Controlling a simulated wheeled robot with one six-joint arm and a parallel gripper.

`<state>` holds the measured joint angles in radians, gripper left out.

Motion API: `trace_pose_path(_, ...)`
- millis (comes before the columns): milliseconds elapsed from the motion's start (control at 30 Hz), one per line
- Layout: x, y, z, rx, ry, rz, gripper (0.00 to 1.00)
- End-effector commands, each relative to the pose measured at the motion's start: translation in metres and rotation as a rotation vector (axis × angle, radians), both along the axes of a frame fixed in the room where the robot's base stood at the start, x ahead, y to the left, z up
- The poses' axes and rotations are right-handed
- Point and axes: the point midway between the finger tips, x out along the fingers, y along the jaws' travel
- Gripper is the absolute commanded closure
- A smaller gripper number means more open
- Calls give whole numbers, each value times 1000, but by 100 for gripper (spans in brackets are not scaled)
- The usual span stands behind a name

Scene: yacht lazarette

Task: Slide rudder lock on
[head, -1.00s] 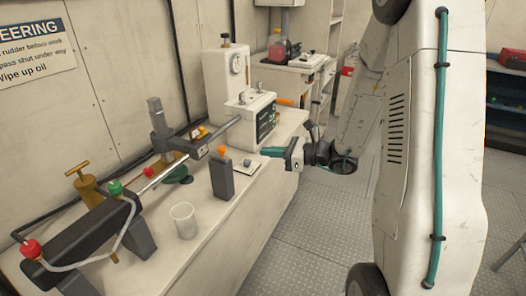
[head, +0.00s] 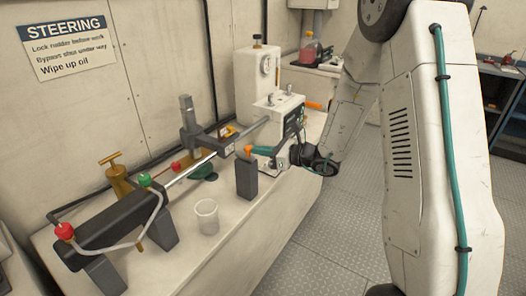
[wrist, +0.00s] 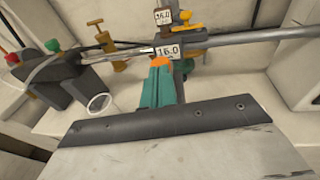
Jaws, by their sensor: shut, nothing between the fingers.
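A yellow-orange piece (wrist: 188,25), possibly the rudder lock, sits on top of the bracket on the grey rod (wrist: 240,37) in the wrist view. A small yellow piece (head: 230,131) also shows behind the rod in the head view. My gripper (head: 256,150), with teal fingers, is shut and empty, in front of the rod. In the wrist view its fingertips (wrist: 160,70) point at the area just below the tag.
A clear cup (head: 207,217) stands on the white bench. A dark cylinder (head: 108,222) with red and green caps and a brass pump (head: 116,178) are to the left. The floor (head: 300,262) in front is clear.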

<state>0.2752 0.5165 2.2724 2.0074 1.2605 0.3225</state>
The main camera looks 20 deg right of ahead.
Motion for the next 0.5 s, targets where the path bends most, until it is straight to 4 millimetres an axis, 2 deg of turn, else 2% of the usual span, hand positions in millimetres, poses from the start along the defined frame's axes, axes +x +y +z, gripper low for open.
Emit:
trace_pose_path(167, 5, 4, 0, -1, -1, 1, 100)
trace_pose_path(367, 28, 21, 0, -1, -1, 1, 100)
trace_pose_path(500, 30, 22, 0, 0, -1, 0, 100)
